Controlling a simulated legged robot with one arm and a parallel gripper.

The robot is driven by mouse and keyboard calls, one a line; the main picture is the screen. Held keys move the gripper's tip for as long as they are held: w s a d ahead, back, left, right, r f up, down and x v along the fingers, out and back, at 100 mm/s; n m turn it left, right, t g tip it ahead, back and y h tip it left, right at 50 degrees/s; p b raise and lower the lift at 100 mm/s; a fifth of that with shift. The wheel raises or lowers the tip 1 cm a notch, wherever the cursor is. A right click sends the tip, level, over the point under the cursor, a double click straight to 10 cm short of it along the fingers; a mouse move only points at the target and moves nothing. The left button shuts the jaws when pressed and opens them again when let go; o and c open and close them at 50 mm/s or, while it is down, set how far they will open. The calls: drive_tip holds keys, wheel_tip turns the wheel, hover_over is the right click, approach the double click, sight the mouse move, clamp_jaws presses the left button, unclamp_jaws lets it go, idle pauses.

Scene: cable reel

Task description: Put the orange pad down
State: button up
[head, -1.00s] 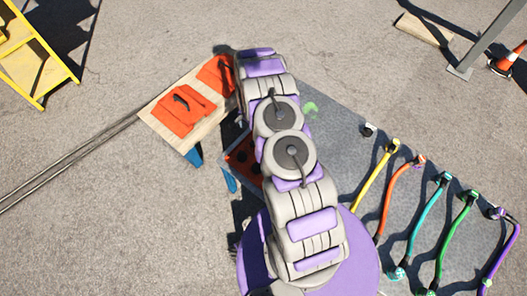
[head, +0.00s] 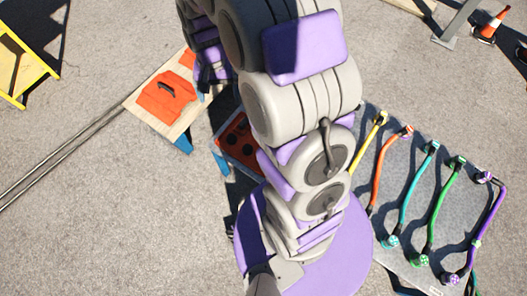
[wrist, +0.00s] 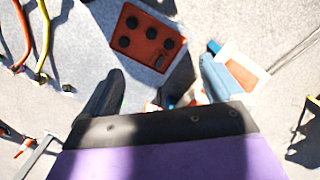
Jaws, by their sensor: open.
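One orange pad (head: 163,100) with a dark handle lies flat on the pale wooden board (head: 178,131) in the head view. A second orange pad (head: 187,60) lies behind it on the board, partly hidden by my arm. In the wrist view my gripper (wrist: 163,68) is open, its two dark fingers apart with nothing held between them. One orange pad on its board (wrist: 243,75) shows beyond the right finger, and a small orange patch shows low between the fingers, mostly hidden.
A red-orange panel with black round spots (head: 237,138) lies right of the board; it also shows in the wrist view (wrist: 147,38). Several coloured cables lie on a grey mat (head: 408,190) at right. A yellow frame (head: 22,62) stands at far left. Open pavement lies at lower left.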

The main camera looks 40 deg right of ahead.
drive_tip(key=s+a+r+n, duration=0.1)
drive_tip(key=s+r, duration=0.3)
drive_tip(key=s, duration=0.5)
drive_tip(key=s+a+r+n, duration=0.1)
drive_tip(key=s+r+n, duration=0.2)
drive_tip(key=s, duration=0.6)
drive_tip(key=s+a+r+n+g, duration=0.1)
drive_tip(key=s+r, duration=0.3)
drive_tip(key=s, duration=0.5)
drive_tip(key=shift+s+a+r+n, duration=0.2)
drive_tip(key=shift+a+r+n, duration=0.15)
drive_tip(key=shift+n, duration=0.15)
